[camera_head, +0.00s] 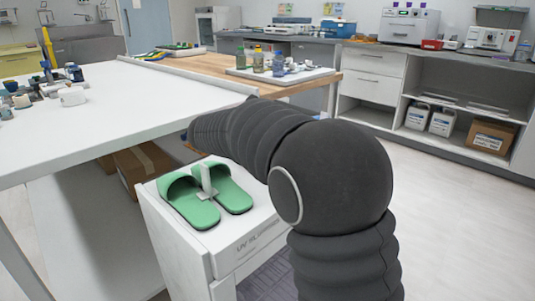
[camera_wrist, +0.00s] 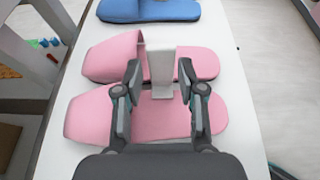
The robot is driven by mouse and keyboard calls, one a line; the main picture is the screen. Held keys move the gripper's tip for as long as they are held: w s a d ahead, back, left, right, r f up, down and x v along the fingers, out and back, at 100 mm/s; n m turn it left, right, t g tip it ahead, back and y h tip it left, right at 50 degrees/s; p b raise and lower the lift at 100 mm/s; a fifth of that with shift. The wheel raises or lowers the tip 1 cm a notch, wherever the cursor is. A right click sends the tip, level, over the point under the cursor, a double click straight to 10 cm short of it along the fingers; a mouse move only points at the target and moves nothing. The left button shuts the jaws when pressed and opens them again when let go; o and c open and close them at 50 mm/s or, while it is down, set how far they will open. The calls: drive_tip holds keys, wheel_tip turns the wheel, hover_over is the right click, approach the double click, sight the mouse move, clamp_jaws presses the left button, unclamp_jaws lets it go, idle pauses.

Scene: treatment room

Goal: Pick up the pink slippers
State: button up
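The pink slippers lie side by side on a white surface in the wrist view, a far one (camera_wrist: 112,57) and a near one (camera_wrist: 95,115). A pale upright tab (camera_wrist: 161,68) stands between them. My gripper (camera_wrist: 159,78) is open above the near slipper, one finger on each side of the tab. Small gaps show between the fingers and the tab. The near slipper is partly covered by my gripper. In the head view my dark arm blocks the area behind it, and neither the pink slippers nor my gripper shows there.
A blue slipper (camera_wrist: 150,10) lies beyond the pink ones. In the head view, green slippers (camera_head: 193,203) with a similar pale tab rest on a white cabinet (camera_head: 240,240). A white table (camera_head: 130,100) stands at left. Open floor (camera_head: 450,230) lies at right.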

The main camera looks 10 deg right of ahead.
drive_tip(key=x, duration=0.4)
drive_tip(key=shift+s, duration=0.1)
clamp_jaws()
